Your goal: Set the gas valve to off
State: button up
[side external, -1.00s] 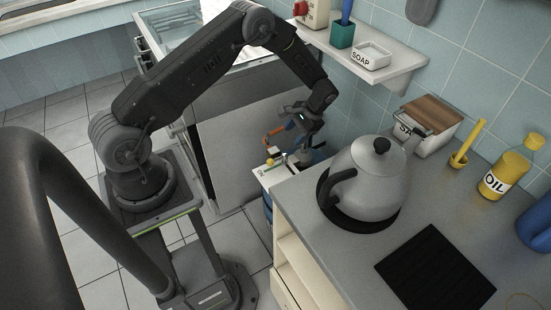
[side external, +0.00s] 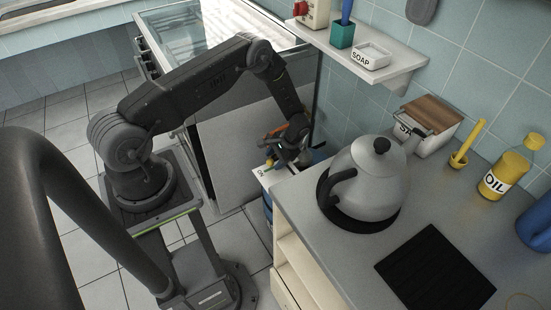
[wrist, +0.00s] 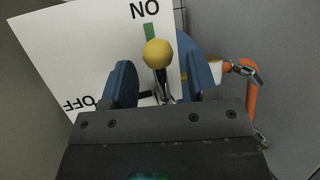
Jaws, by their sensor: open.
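The gas valve shows in the wrist view as a yellow ball knob (wrist: 158,53) on a metal lever. Behind it is a white plate (wrist: 60,50) marked ON at the top and OFF at lower left. The knob lies towards the ON mark, in line with a green stripe (wrist: 150,31). My gripper (wrist: 160,68) is open, with one blue finger on each side of the lever; I cannot tell whether either touches it. In the side view my gripper (side external: 274,160) is down at the plate (side external: 262,174) and hides most of the valve.
An orange hose (wrist: 252,100) with a metal clamp is right of the valve. The counter edge with a grey kettle (side external: 368,180) stands close to the right of my gripper. A shelf (side external: 400,78) with a soap dish is above. The oven (side external: 215,40) is behind.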

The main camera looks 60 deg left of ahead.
grip_shut()
dwell(0.6)
